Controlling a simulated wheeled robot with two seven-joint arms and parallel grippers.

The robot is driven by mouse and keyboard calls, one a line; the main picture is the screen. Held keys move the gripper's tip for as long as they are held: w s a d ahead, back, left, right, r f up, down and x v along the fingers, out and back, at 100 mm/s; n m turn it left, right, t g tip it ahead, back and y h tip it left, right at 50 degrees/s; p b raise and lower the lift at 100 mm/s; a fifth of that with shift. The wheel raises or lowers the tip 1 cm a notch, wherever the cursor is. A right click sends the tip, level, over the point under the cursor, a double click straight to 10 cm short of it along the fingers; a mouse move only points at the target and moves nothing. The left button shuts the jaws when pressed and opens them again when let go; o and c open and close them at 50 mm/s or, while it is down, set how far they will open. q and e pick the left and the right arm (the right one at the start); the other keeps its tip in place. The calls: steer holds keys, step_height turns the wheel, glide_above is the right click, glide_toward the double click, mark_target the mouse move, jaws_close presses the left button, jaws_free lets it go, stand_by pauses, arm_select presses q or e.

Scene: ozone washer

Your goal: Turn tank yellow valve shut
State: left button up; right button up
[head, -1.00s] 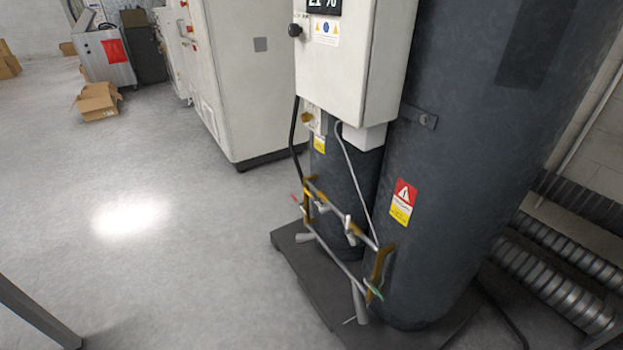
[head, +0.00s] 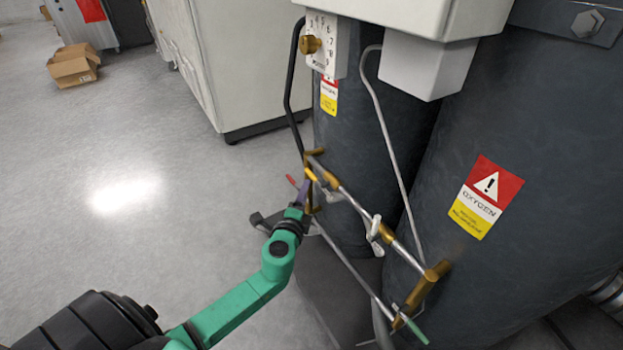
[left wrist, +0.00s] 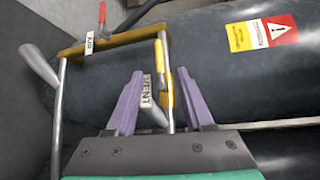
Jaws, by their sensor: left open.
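The yellow valve handle (left wrist: 166,90) is on the metal pipe of the tank's pipe frame, beside a white "VENT" tag (left wrist: 147,91). In the head view the yellow handle (head: 311,174) is small and partly hidden by my gripper. My left gripper (left wrist: 160,73) is open. Its two purple fingers stand on either side of the handle and tag. I cannot tell if either finger touches the handle. In the head view the left gripper (head: 304,191) is at the left end of the pipe frame. My right gripper is not in view.
A red handle (left wrist: 102,13) with an "AIR" tag is near the valve, and a green handle (head: 417,332) is at the frame's lower right. The dark tanks (head: 540,130) stand close behind the pipes. Open floor (head: 120,190) lies to the left.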

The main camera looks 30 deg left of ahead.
mark_target(311, 173)
arm_select(q)
steer(key=b+x, duration=0.1)
steer(key=x, duration=0.8)
steer(key=shift+w+a+f+b, duration=0.1)
steer(key=shift+w+a+b, duration=0.1)
steer(key=shift+b, duration=0.1)
steer(key=shift+w, duration=0.2)
jaws_close()
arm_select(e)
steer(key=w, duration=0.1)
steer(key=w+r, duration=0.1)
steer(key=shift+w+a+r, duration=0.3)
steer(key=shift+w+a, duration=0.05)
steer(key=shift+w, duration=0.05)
